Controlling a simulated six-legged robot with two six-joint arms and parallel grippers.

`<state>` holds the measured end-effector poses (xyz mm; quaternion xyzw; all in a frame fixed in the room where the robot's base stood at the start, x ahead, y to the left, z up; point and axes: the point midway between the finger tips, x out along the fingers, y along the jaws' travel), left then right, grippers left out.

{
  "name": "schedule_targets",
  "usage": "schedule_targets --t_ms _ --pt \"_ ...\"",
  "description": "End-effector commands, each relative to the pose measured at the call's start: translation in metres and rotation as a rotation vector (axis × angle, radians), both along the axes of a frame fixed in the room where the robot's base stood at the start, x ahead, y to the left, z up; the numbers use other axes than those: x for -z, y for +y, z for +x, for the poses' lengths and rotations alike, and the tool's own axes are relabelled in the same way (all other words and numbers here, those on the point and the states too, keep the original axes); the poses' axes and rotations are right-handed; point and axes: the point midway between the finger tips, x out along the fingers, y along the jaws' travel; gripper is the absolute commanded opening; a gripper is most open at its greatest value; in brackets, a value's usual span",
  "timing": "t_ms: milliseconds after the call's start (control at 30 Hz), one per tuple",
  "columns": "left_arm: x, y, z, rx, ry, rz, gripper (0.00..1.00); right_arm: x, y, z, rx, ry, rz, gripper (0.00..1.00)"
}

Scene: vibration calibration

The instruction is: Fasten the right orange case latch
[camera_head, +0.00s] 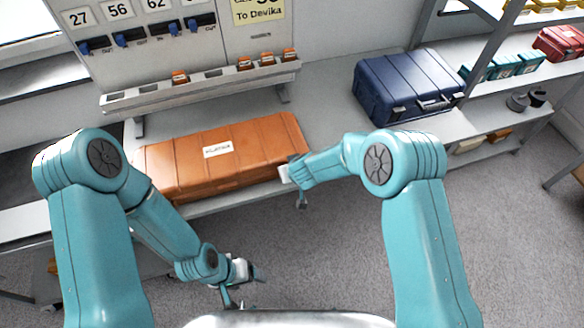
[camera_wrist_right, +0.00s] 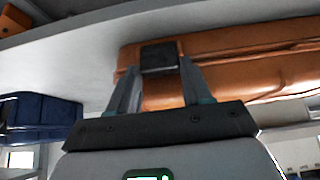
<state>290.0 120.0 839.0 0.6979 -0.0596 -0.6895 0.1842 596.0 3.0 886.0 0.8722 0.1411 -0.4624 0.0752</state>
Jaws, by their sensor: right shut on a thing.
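The closed orange case (camera_head: 255,140) lies on the grey workbench with a white label on its lid. In the right wrist view, the case (camera_wrist_right: 230,60) fills the upper right, and a dark latch (camera_wrist_right: 158,57) sits at its edge between my right fingertips. My right gripper (camera_head: 290,172) is at the right end of the case's front side and is shut on that latch; the fingers also show in the wrist view (camera_wrist_right: 158,75). In the head view the gripper hides the latch. My left gripper (camera_head: 245,290) hangs empty, low in front of the bench, with its fingers apart.
A blue case (camera_head: 405,85) stands on the bench to the right. A rack (camera_head: 200,85) with small orange blocks stands behind the orange case. Shelves with teal and red boxes are at the far right. The carpeted floor (camera_head: 330,250) before the bench is clear.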

Motion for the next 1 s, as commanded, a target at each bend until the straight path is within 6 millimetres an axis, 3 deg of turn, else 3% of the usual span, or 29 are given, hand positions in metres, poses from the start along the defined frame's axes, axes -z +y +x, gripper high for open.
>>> schedule_targets --t_ms 267,300,333,367,733,867,1000 --pt "0.0 0.0 0.0 0.0 0.0 0.0 0.74 0.0 0.0 0.0 0.001 -0.001 0.001 0.18" --pt "0.0 0.0 0.0 0.0 0.0 0.0 0.74 0.0 0.0 0.0 0.002 -0.001 0.001 0.62" --pt "0.0 0.0 0.0 0.0 0.0 0.0 0.74 0.0 0.0 0.0 0.002 -0.001 0.001 0.72" --pt "0.0 0.0 0.0 0.0 0.0 0.0 0.74 0.0 0.0 0.0 0.001 -0.001 0.001 0.74" --pt "0.001 0.0 0.0 0.0 0.0 0.0 0.74 -0.006 -0.001 -0.003 0.001 -0.002 0.001 0.74" --pt "0.004 0.0 0.0 0.0 0.0 0.0 0.74 -0.025 -0.005 -0.015 -0.001 -0.003 0.002 0.74" --pt "0.002 0.0 0.0 0.0 0.0 0.0 0.74 -0.058 -0.012 -0.035 0.001 -0.004 0.002 0.74"
